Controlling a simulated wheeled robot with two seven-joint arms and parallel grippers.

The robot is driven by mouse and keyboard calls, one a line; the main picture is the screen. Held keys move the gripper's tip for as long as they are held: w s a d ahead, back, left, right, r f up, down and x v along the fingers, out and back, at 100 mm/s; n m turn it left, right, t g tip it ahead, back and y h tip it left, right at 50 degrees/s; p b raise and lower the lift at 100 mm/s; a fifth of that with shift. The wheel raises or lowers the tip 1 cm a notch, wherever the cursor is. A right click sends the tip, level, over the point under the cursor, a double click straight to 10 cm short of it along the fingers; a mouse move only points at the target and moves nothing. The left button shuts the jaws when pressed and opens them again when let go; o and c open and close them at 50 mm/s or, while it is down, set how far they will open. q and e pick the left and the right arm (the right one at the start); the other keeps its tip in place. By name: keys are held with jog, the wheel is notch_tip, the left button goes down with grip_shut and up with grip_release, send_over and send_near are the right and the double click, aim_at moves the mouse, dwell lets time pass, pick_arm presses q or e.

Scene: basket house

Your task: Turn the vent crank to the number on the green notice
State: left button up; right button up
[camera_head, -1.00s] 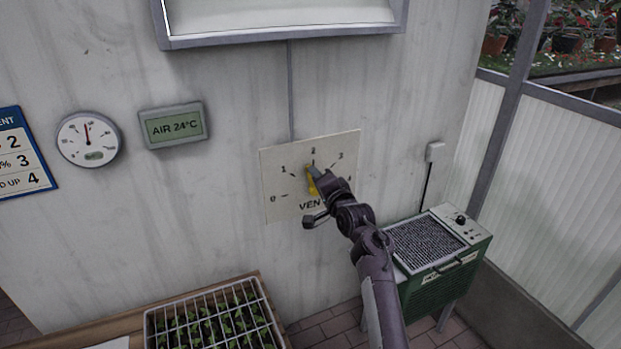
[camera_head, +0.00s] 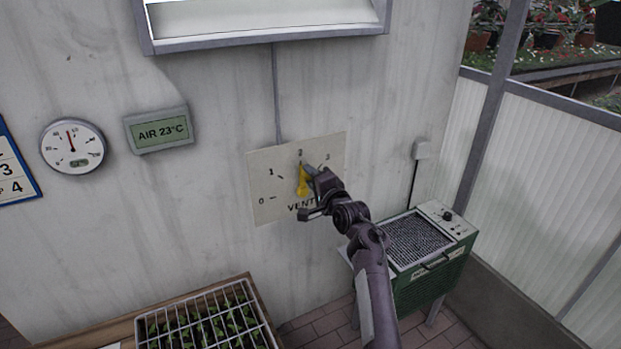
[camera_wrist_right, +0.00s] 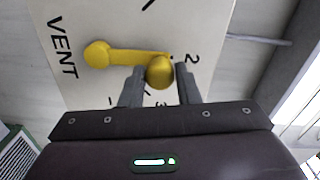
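The vent dial (camera_head: 262,212) is a pale plate on the wall with printed numbers. Its yellow crank (camera_head: 302,183) points up at the 2. My right gripper (camera_head: 309,171) is at the crank's outer end. In the right wrist view, its fingers (camera_wrist_right: 160,84) sit closely on either side of the round yellow knob (camera_wrist_right: 160,72) and appear shut on it. The crank's arm (camera_wrist_right: 130,56) runs from the hub, with its outer end beside the 2. No green notice shows. My left gripper is out of view.
A blue-edged notice (camera_head: 17,184) is cut off at the left. A round gauge (camera_head: 72,146) and an air display (camera_head: 160,129) reading 23°C are on the wall. A seedling tray (camera_head: 150,324) and green heater (camera_head: 430,285) stand below.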

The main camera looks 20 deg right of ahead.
jog(key=o, duration=0.4)
jog(key=shift+d, duration=0.15)
jog(key=s+b, duration=0.2)
jog(key=s, duration=0.5)
jog(key=shift+s+r, duration=0.15)
jog(key=shift+s, duration=0.25)
jog(key=shift+d, duration=0.1)
